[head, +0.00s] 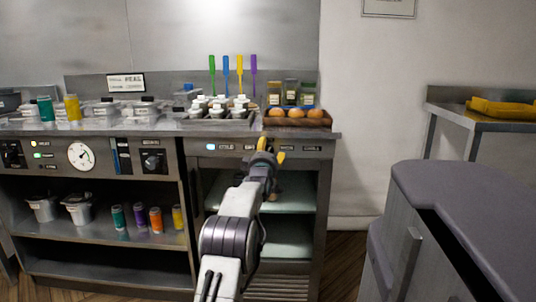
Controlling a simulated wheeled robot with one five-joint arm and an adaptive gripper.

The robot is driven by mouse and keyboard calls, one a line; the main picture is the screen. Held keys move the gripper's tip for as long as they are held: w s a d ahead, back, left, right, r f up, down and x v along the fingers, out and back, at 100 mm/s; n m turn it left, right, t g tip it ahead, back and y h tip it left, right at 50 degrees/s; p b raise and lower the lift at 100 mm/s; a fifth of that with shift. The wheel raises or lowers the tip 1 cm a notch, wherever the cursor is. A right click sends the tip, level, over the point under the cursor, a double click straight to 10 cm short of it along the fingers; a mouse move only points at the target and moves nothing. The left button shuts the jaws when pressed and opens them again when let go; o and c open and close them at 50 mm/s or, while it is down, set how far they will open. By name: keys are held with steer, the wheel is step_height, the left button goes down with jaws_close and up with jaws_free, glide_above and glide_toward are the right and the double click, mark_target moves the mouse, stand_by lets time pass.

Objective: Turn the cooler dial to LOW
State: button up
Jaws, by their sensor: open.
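My arm reaches forward to the front panel (225,147) of the right-hand counter section. My gripper (269,148) is open just in front of this panel, below the wooden tray. The panel carries small labels on both sides of my gripper, too small to read surely. I see no dial clearly on this panel; my gripper covers its middle, so a cooler dial there is hidden. Whether my fingers touch anything there I cannot tell. On the left section are a black knob (152,162), another dark knob (12,153) and a round white gauge (81,156).
A wooden tray (327,121) with orange-brown round items sits on the counter above my gripper. Jars and white-topped containers stand behind and left. Open shelves (289,187) lie below the panel. A grey cabinet (455,190) stands close at right; floor is free between.

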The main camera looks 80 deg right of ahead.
steer(key=shift+a+r, duration=0.1)
steer(key=shift+a, duration=0.05)
steer(key=a, duration=1.1)
steer(key=shift+a+f, duration=0.35)
steer(key=shift+f, duration=0.05)
stand_by(0.4)
